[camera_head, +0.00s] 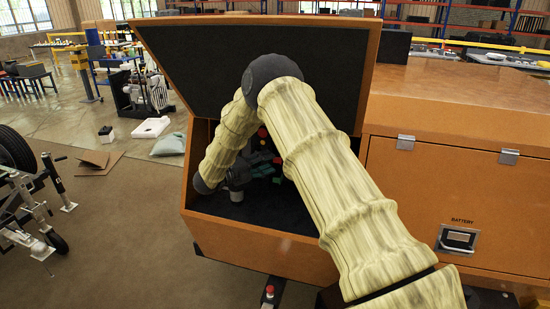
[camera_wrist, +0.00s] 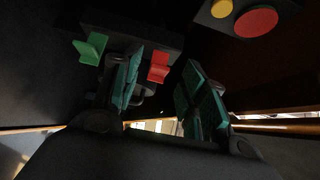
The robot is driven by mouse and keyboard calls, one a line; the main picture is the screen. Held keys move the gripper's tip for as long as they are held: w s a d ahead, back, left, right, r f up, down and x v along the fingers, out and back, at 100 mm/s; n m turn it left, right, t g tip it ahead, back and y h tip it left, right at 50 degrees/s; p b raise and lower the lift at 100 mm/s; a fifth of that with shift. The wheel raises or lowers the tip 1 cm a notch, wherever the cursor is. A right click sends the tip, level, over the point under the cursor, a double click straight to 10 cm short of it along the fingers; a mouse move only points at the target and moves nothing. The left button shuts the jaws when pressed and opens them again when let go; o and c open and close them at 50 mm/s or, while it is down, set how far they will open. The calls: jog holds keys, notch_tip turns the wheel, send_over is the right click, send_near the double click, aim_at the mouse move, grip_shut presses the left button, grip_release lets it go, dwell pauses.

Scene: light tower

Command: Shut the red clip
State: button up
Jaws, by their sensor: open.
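The red clip (camera_wrist: 159,66) shows in the wrist view as a small red lever on a dark block, tilted out from the block's face. A similar green clip (camera_wrist: 90,48) sticks out of the same block to the left. My gripper (camera_wrist: 162,84) is open, with teal pads on both fingers. The red clip appears between the two fingertips, nearer the left finger, beyond them; I cannot tell whether a finger touches it. In the head view my gripper (camera_head: 262,166) is inside the open orange box, and my arm hides much of the interior.
A large red button (camera_wrist: 257,20) and a yellow button (camera_wrist: 221,8) sit above right in the wrist view. The orange box (camera_head: 255,238) has walls around my arm and a raised lid (camera_head: 200,60) behind it. A closed battery door (camera_head: 440,190) is to the right.

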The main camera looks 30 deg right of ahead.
aim_at(275, 160)
jog(key=shift+d+p, duration=0.45)
jog(key=shift+d, duration=1.55)
jog(key=shift+s, duration=0.1)
grip_shut()
jog(key=shift+s+d+f+n+t+y+b, duration=0.1)
jog(key=shift+s+d+n+t+y+b, duration=0.3)
jog(key=shift+n+t+y+b, duration=0.95)
jog(key=shift+s+d+n+t+y+b, duration=0.2)
jog(key=shift+s+n+t+y+b, duration=0.3)
jog(key=shift+n+t+b, duration=1.75)
jog(key=shift+s+d+f+n+t+y+b, duration=0.1)
jog(key=shift+s+d+n+t+y, duration=0.45)
jog(key=shift+t, duration=2.45)
jog(key=shift+a+n+y, duration=0.2)
jog(key=shift+n+y, duration=0.3)
jog(key=shift+n, duration=0.15)
